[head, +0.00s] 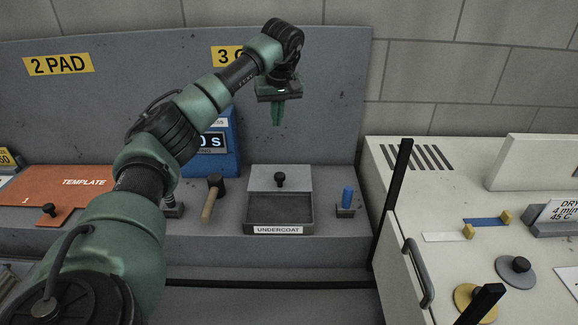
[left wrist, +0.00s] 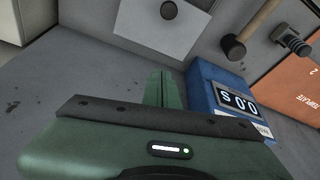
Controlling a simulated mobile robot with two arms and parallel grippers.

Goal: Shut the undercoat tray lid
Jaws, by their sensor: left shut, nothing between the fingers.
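The undercoat tray (head: 254,215) sits on the grey ledge, with its label on the front face. Its dark inside shows in front, so it stands open. The light grey lid (head: 260,178) is at the back of the tray and carries a black knob (head: 280,180). In the left wrist view, the lid (left wrist: 140,28) and its knob (left wrist: 168,11) are at the top edge. My left gripper (head: 277,120) is shut and empty, pointing down, above and apart from the lid. Its green fingers (left wrist: 163,80) show in the left wrist view. My right gripper is not in view.
A blue box with a display (head: 222,138) stands left of the lid, partly behind my left arm. A wooden-handled tool (head: 209,203) lies left of the tray; a blue peg (head: 347,196) stands right. A dark post (head: 392,205) and white cabinet (head: 450,170) are further right.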

